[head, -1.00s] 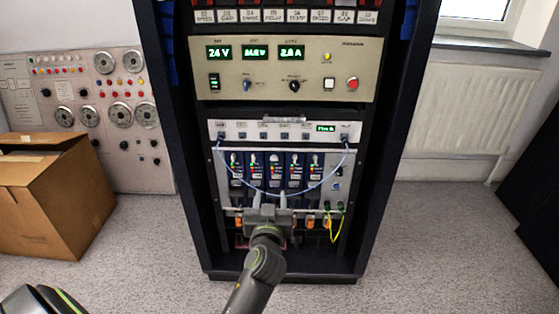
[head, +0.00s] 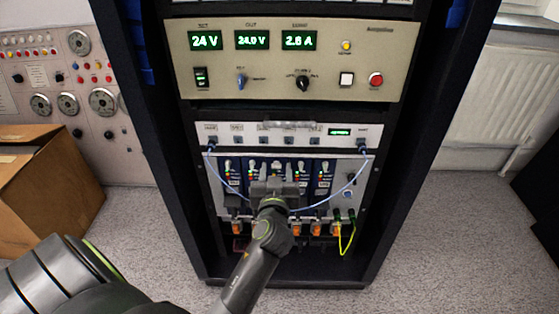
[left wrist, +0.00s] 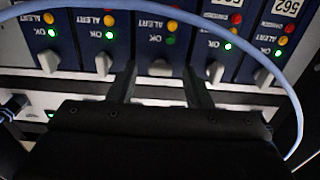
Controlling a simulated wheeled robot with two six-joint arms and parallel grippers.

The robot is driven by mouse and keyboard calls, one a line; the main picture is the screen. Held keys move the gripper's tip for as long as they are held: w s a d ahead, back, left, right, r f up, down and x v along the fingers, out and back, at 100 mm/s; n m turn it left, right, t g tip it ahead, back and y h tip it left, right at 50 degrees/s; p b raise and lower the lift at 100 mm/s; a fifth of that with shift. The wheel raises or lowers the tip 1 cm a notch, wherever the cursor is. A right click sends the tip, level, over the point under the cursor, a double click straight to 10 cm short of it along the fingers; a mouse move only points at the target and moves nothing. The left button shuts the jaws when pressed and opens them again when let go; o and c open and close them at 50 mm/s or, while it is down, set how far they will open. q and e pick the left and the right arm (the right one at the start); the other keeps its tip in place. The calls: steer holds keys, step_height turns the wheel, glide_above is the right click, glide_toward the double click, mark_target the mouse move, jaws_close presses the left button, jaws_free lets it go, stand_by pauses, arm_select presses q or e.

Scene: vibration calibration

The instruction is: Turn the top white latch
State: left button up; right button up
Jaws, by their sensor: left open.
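A row of dark blue modules (head: 325,178) sits in the rack, each with a small white latch at its top end. In the left wrist view, the middle module's white latch (left wrist: 160,69) looks wider than its neighbours, which stand upright, such as the one on its left (left wrist: 103,65). My left gripper (head: 274,171) is in front of the middle module. In the left wrist view its open fingers (left wrist: 160,80) stand on either side of the middle latch with nothing between them. I cannot tell the exact depth gap. My right gripper is not in view.
A blue cable (head: 358,182) loops in front of the modules and hangs near my gripper. A white panel (head: 225,129) is above them; orange connectors (head: 319,229) and a yellow-green cable (head: 346,243) are below. Rack side walls (head: 405,150) bound both sides. A cardboard box (head: 50,195) stands left.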

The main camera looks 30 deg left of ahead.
arm_select(q)
steer(key=shift+r, duration=0.1)
steer(key=shift+c, duration=0.8)
steer(key=c, duration=0.8)
